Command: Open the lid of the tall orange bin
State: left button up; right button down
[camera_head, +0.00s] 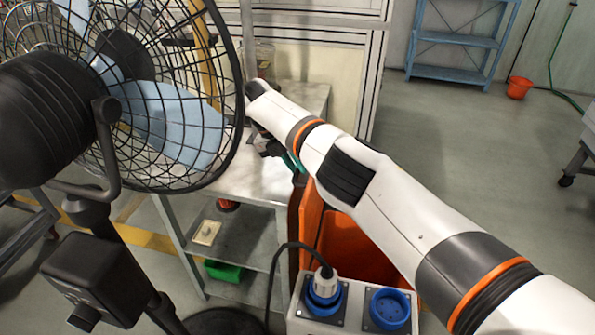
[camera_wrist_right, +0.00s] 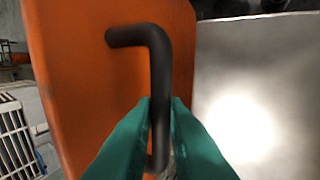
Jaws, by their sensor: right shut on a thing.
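The tall orange bin (camera_head: 352,248) stands right of the metal table, partly hidden behind my right arm and a socket box. Its orange lid (camera_head: 308,222) stands up steeply at the bin's left side, and the inside of the bin shows. In the right wrist view the lid (camera_wrist_right: 105,75) carries a black bent handle (camera_wrist_right: 152,50). My right gripper (camera_wrist_right: 161,108) has its green fingers on both sides of the handle's lower part and is shut on it. In the head view the gripper (camera_head: 293,163) is mostly hidden by its arm. My left gripper is not in view.
The metal table (camera_head: 255,170) is close to the lid's left side. A black fan (camera_head: 120,90) fills the left. A socket box (camera_head: 355,308) with blue sockets stands in front of the bin. Open floor (camera_head: 470,150) lies to the right, with a blue shelf (camera_head: 456,42) behind.

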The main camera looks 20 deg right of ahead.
jog(key=shift+s+f, duration=0.1)
jog(key=shift+f, duration=0.25)
jog(key=c, duration=1.7)
grip_release()
jog(key=shift+d, duration=0.1)
jog(key=shift+o, duration=1.2)
jog(key=shift+w+f, duration=0.1)
jog(key=shift+w, duration=0.1)
jog(key=shift+s+r, duration=0.1)
jog(key=shift+r, duration=0.1)
